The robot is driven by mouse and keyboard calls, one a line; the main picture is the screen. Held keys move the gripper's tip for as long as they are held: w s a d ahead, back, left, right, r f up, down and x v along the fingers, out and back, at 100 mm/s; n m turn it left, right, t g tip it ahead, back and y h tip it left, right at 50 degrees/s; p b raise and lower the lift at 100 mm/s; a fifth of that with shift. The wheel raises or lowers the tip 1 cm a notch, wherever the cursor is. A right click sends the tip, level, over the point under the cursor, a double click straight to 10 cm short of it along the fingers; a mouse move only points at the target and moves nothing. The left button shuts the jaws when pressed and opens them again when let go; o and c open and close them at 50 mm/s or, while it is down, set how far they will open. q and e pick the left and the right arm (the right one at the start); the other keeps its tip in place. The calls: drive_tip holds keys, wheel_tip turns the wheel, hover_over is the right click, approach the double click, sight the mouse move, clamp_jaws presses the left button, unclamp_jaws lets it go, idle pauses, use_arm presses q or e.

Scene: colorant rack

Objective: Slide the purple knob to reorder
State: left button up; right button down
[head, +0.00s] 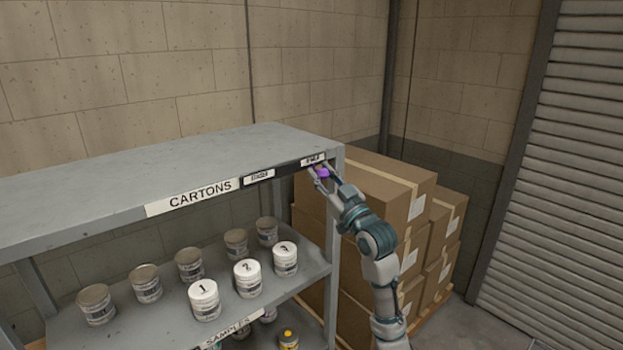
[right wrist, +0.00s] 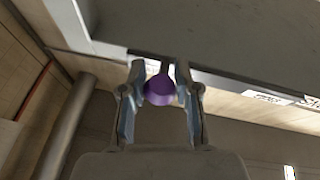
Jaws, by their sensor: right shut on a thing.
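The purple knob (head: 322,172) sits at the right end of the dark slide strip (head: 287,168) on the shelf's front edge, under a small white label (head: 313,159). A second small label (head: 259,177) is at the strip's left end. My right gripper (head: 322,175) is shut on the knob. In the right wrist view the purple knob (right wrist: 159,91) lies between the two fingers of my right gripper (right wrist: 160,95). The fingers hide part of the knob and the strip around it. My left gripper is not in view.
The grey shelf (head: 120,168) has a CARTONS label (head: 195,196) left of the strip. Several cans stand on the lower shelf, including numbered white ones (head: 204,300). Stacked cardboard boxes (head: 385,190) stand right of the shelf, behind my right arm. A shutter (head: 560,180) is farther right.

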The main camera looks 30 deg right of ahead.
drive_tip(key=shift+s+d+r, duration=0.15)
drive_tip(key=shift+s+r, duration=0.1)
drive_tip(key=shift+r, duration=0.2)
drive_tip(key=c, duration=0.8)
unclamp_jaws()
drive_tip(key=shift+f, duration=0.1)
drive_tip(key=shift+d+f, duration=0.1)
drive_tip(key=shift+d, duration=0.1)
drive_tip(key=shift+f, duration=0.1)
drive_tip(key=shift+s+f, duration=0.3)
drive_tip(key=shift+s, duration=0.05)
drive_tip(key=v, duration=1.1)
drive_tip(key=shift+d, duration=0.1)
